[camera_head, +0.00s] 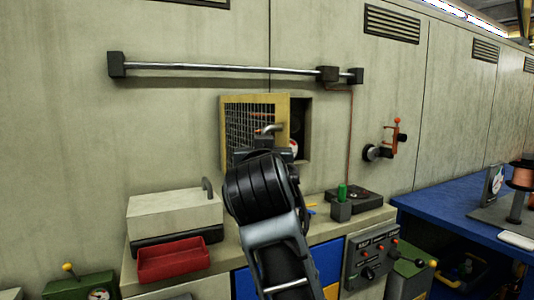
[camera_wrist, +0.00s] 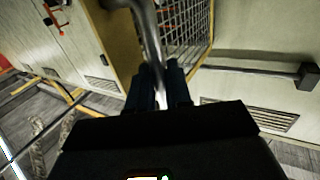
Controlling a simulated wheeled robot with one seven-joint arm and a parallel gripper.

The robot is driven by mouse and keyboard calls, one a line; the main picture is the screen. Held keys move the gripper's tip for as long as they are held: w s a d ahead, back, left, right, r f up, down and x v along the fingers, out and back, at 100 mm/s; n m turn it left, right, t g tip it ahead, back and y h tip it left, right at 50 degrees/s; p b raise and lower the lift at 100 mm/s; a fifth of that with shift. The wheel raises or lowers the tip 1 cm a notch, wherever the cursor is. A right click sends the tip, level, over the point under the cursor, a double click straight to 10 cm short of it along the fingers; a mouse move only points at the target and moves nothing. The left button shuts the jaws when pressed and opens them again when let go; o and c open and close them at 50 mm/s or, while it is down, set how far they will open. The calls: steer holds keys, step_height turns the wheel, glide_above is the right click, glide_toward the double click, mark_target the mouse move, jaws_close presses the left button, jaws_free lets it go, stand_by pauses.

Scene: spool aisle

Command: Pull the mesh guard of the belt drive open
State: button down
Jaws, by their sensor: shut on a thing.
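The mesh guard (camera_head: 237,118) is a yellow-framed grid door on the wall. It stands partly open, with a dark recess (camera_head: 303,128) showing to its right. A grey bar handle (camera_head: 270,128) is on the frame's right side. My gripper (camera_head: 266,138) is at the handle. In the wrist view my gripper (camera_wrist: 160,80) has its two dark fingers shut on the handle (camera_wrist: 150,35), and the mesh (camera_wrist: 190,22) shows just beyond. Most of the belt drive inside is hidden by the guard and my arm.
A metal rail (camera_head: 220,68) runs along the wall above the guard. Below is a bench with a red tray (camera_head: 173,259), a pale box (camera_head: 174,214) and a green-topped item (camera_head: 342,205). A red-handled crank (camera_head: 384,146) sticks out of the wall at right.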

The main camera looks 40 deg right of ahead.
steer(key=shift+w+r, duration=0.2)
steer(key=shift+w, duration=0.1)
steer(key=c, duration=1.2)
jaws_free()
steer(key=shift+w+d+f, duration=0.1)
steer(key=shift+w+f, duration=0.05)
steer(key=shift+w, duration=0.1)
steer(key=shift+c, duration=0.2)
steer(key=shift+o, duration=0.5)
steer(key=shift+s, duration=0.15)
steer(key=b+v, duration=0.1)
steer(key=v, duration=0.6)
steer(key=shift+s+a, duration=0.2)
steer(key=shift+s, duration=0.1)
